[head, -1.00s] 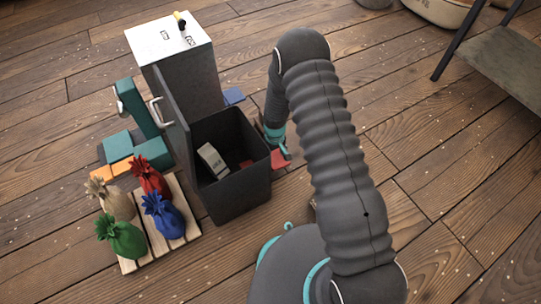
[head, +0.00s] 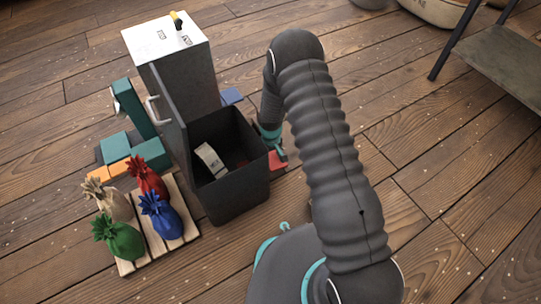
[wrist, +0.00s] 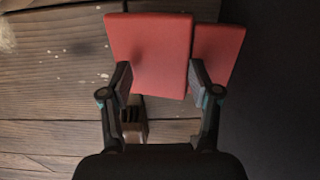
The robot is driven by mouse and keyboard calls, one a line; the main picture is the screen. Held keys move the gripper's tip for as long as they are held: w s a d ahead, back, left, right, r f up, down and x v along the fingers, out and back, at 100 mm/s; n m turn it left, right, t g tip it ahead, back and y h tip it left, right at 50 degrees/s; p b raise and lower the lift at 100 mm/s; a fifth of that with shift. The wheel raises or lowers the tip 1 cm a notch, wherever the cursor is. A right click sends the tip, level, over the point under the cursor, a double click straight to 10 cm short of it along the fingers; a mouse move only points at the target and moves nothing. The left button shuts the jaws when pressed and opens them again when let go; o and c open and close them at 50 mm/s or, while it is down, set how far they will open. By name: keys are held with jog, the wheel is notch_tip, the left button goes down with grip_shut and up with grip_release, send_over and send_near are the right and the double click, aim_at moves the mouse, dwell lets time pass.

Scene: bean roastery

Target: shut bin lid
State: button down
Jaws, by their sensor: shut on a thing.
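The dark bin (head: 236,187) stands open near the middle of the head view. Its lid (head: 172,118) stands raised on the left side, with a pale handle (head: 153,111) on its outer face. Inside the bin lie a white carton (head: 211,160) and something reddish-brown. My gripper (head: 279,153) is low at the bin's right side, apart from the lid. In the wrist view my gripper (wrist: 161,82) has a finger at each side of a red block (wrist: 150,45) and is shut on it. A second red block (wrist: 217,52) shows just beside it.
A tall grey cabinet with a white top (head: 165,41) stands behind the bin. A pallet (head: 182,207) with several coloured sacks is left of it, near teal and orange blocks (head: 117,168). A table (head: 505,65) is at the far right. Floor at right is clear.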

jog(key=shift+d+f, duration=0.2)
jog(key=shift+f, duration=0.35)
jog(key=c, duration=0.6)
grip_release()
jog(key=o, duration=0.5)
jog(key=shift+d+f, duration=0.15)
jog(key=shift+f, duration=0.05)
jog(key=shift+c, duration=0.2)
jog(key=shift+o, duration=0.7)
jog(key=shift+s+a+r, duration=0.1)
jog(key=shift+a+r, duration=0.05)
jog(key=shift+a, duration=0.05)
jog(key=shift+a+r, duration=0.1)
jog(key=shift+r, duration=0.45)
notch_tip(320, 180, up, 11)
